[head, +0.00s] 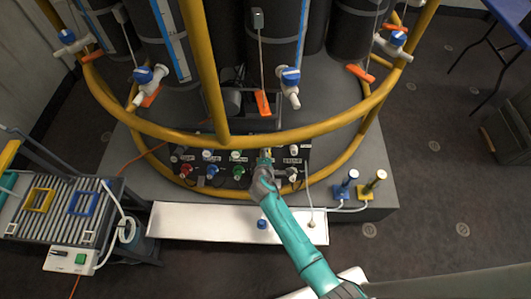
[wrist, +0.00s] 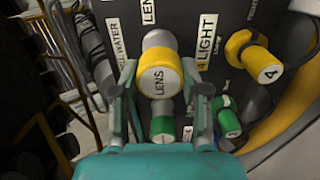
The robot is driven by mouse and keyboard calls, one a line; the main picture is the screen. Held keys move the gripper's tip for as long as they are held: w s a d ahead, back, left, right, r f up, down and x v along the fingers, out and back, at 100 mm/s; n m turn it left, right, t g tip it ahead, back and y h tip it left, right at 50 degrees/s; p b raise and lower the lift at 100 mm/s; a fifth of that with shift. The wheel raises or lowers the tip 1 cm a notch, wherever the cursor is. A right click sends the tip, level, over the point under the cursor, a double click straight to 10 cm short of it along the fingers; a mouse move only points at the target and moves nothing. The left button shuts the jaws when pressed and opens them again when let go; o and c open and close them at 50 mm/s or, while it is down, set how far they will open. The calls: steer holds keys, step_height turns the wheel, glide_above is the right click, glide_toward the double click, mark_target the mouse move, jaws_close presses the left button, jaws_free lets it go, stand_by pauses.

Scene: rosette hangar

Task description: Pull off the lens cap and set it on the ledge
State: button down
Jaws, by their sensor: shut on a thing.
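The lens cap (wrist: 158,82) is a yellow cylinder with a white end face reading LENS, in the middle of the wrist view. A pale cylinder (wrist: 158,41) shows right behind it on the dark panel; I cannot tell whether the two are still joined. My gripper (wrist: 159,74) has one finger on each side of the cap and is shut on it. In the head view my gripper (head: 266,163) is at the connector panel, and the cap is mostly hidden. The white ledge (head: 195,222) runs along the front, below the panel.
A blue-topped item (head: 262,223) and a small fitting with a pale hose stand on the ledge; its left half is bare. A yellow plug marked 4 (wrist: 258,57) and green plugs (wrist: 163,125) crowd the cap. A yellow rail (head: 225,139) curves over the panel.

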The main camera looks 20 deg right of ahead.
steer(key=shift+v, duration=2.7)
steer(key=shift+f, duration=0.1)
